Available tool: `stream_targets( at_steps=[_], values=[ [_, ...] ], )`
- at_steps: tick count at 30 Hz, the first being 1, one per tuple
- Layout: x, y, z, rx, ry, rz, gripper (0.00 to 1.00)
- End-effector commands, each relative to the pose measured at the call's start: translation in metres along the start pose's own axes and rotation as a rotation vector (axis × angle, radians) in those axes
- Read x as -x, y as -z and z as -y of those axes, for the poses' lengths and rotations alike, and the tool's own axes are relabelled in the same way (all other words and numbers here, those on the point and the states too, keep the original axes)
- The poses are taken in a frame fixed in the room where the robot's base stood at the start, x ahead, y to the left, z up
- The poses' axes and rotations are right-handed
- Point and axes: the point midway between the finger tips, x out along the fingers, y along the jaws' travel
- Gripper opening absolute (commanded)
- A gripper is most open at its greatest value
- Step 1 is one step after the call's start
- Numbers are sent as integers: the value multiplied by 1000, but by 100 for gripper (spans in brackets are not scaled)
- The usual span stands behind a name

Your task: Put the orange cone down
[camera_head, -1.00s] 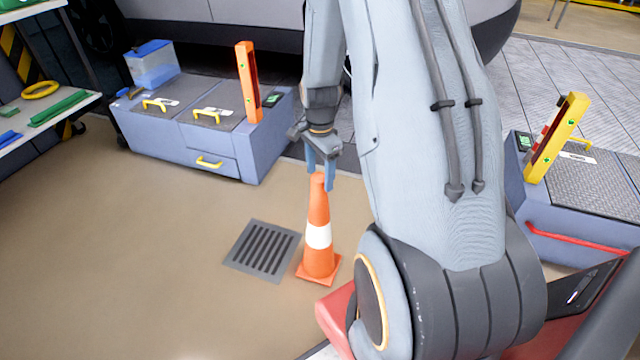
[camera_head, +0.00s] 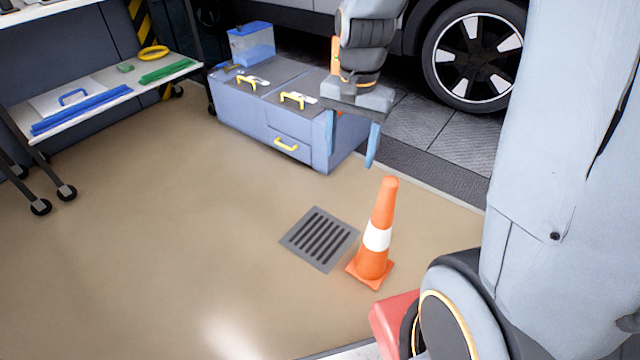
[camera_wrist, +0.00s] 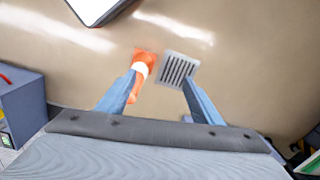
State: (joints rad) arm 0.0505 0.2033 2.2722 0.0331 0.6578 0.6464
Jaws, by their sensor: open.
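The orange cone (camera_head: 379,238) with a white band stands upright on the tan floor, just right of the floor drain. My gripper (camera_head: 350,150) is open and empty, up and to the left of the cone's tip and apart from it in the head view. The left finger hides part of the cone there.
The floor drain (camera_head: 320,239) lies beside the cone. A blue-grey cabinet (camera_head: 290,118) with yellow handles stands behind, near a car wheel (camera_head: 474,50). A shelf cart (camera_head: 110,92) stands at the left. The floor at the left middle is clear.

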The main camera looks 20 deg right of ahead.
Motion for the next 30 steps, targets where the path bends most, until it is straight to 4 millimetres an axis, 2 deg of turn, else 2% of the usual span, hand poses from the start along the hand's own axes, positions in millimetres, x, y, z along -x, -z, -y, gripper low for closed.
stream_targets(
  at_steps=[1,6,9,12,15,18,30],
  values=[
    [16,-26,6,113,7,-3,60],
    [52,-105,6,489,19,4,60],
    [65,-145,-2,688,25,9,60],
    [73,-174,-11,843,31,13,60],
    [76,-192,-18,945,35,16,60],
    [78,-201,-21,995,36,19,60],
    [78,-202,-22,1005,36,20,60]
  ],
)
